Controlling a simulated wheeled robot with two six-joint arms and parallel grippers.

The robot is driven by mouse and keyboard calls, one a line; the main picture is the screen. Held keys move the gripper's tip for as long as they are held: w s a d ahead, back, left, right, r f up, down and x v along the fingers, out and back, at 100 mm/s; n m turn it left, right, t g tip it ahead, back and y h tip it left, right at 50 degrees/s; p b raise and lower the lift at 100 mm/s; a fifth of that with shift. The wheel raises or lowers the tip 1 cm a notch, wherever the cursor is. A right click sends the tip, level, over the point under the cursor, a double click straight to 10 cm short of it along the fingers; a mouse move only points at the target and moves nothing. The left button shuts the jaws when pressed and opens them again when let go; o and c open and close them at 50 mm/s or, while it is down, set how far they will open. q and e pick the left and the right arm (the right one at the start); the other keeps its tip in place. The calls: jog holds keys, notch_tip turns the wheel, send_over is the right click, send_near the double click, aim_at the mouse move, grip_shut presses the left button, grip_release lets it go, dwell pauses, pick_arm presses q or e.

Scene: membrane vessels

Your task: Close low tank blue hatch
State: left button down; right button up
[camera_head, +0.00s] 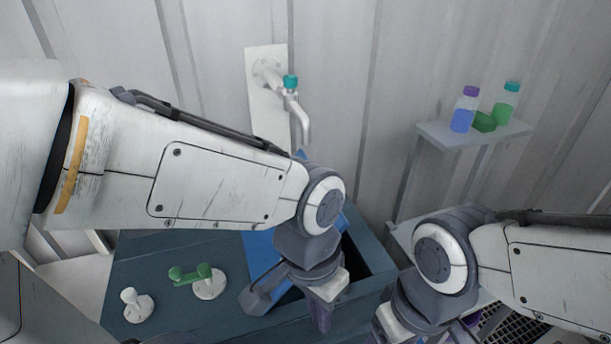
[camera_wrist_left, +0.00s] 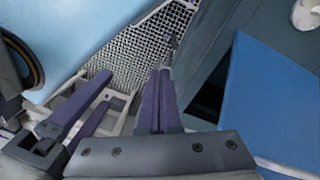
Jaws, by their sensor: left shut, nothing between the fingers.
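The low tank (camera_head: 140,260) is a dark teal box below my arms in the head view. Its blue hatch (camera_head: 262,255) stands open, tilted up beside a dark opening, partly hidden by my left arm. In the left wrist view the blue hatch (camera_wrist_left: 275,100) fills the right side, with the dark opening to its left. My left gripper (camera_head: 322,318) points down over the tank near the opening. Its fingers (camera_wrist_left: 158,100) are together and empty, apart from the hatch in the wrist view. My right gripper (camera_wrist_left: 95,105) shows with parted, empty fingers at the left of the wrist view.
A green-handled valve (camera_head: 205,280) and a white knob (camera_head: 135,305) stand on the tank top at left. A wall tap (camera_head: 292,100) is behind. A shelf (camera_head: 450,134) with bottles is at right. A metal grating (camera_wrist_left: 135,50) lies beside the tank.

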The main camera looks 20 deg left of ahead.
pick_arm(q)
jog(key=w+a+r+n+h+p, duration=0.25)
jog(key=w+a+r+n, duration=0.5)
jog(key=w, duration=0.45)
jog(key=w+a+r+n+t+h+p, duration=0.1)
jog(key=w+a+r+n+t, duration=0.2)
jog(key=a, duration=0.4)
jog(key=w+a+r+n+t+h, duration=0.2)
jog(key=w+a+r, duration=0.1)
jog(key=a+r, duration=0.3)
jog(key=p+x, duration=0.3)
jog(key=x, duration=1)
jog(key=shift+f+p, duration=0.3)
jog(key=shift+f, duration=0.3)
jog(key=shift+s+a, duration=0.1)
jog(key=shift+s, duration=0.05)
